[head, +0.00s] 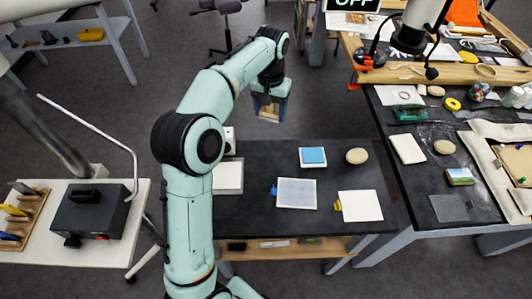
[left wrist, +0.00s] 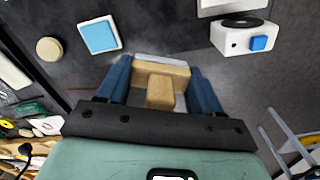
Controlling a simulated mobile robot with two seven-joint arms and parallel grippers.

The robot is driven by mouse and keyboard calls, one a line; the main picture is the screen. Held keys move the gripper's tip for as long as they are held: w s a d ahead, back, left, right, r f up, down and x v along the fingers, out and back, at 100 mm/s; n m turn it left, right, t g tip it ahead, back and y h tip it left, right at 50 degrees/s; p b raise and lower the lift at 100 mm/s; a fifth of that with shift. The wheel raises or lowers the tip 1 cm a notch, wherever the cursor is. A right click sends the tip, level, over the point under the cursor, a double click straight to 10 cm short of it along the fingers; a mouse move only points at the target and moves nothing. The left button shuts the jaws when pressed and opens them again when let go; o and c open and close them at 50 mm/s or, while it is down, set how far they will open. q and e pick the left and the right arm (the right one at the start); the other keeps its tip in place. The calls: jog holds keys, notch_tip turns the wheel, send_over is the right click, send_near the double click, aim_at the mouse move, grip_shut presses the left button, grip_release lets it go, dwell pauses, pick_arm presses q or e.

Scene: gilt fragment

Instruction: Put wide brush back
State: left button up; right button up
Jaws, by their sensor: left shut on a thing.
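The wide brush (head: 268,113) has a light wooden body and is held by my left gripper (head: 270,98), beyond the far edge of the dark table. In the left wrist view, the brush (left wrist: 160,82) sits between the two blue fingers of my left gripper (left wrist: 162,88), with a pale strip along its far edge. The gripper is shut on it. The brush appears to be in the air, apart from the table. My right gripper is not in view.
The dark table (head: 255,222) holds a blue pad on a white tray (head: 313,156), a round wooden disc (head: 357,155) and white panels (head: 360,206). A white device (left wrist: 240,38) stands by its edge. A cluttered workbench (head: 385,165) is right; a white side table (head: 110,250) is left.

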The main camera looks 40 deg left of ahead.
pick_arm(q)
jog(key=shift+f, duration=0.15)
jog(key=b, duration=0.3)
send_over(269, 157)
notch_tip(269, 157, down, 13)
jog(key=shift+d+f, duration=0.1)
jog(key=shift+f, duration=3.15)
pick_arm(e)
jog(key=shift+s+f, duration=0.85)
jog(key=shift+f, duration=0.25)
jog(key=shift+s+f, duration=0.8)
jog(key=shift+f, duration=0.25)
pick_arm(q)
jog(key=shift+f, duration=0.15)
jog(key=o, duration=0.9)
jog(key=shift+o, duration=0.2)
